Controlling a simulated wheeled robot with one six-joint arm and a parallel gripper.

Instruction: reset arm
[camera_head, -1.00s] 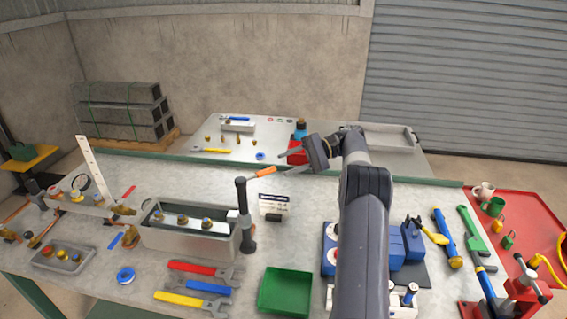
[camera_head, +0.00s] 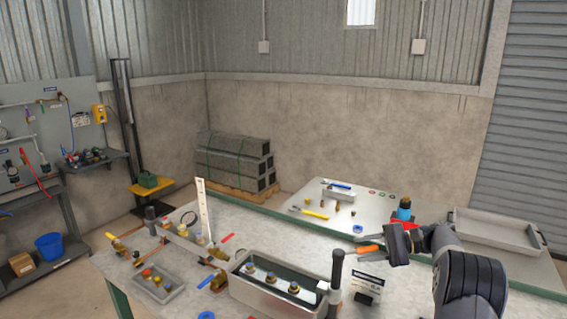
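My gripper (camera_head: 366,247) is at the right of the view, over the back of the near table, with my dark grey arm rising from the lower right. Its fingers point left and appear spread apart. The orange handle of a tool (camera_head: 368,249) overlaps the finger area in this view; I cannot see any grasp on it. My arm is bent at the elbow and cut off by the bottom edge.
The near table (camera_head: 225,247) carries a grey tank with brass fittings (camera_head: 270,290), a black-topped post (camera_head: 337,265) and a small card stand (camera_head: 368,283). A back table (camera_head: 300,190) holds a grey tray (camera_head: 490,235) and a blue-topped bottle (camera_head: 404,208). Stacked blocks (camera_head: 235,160) stand behind.

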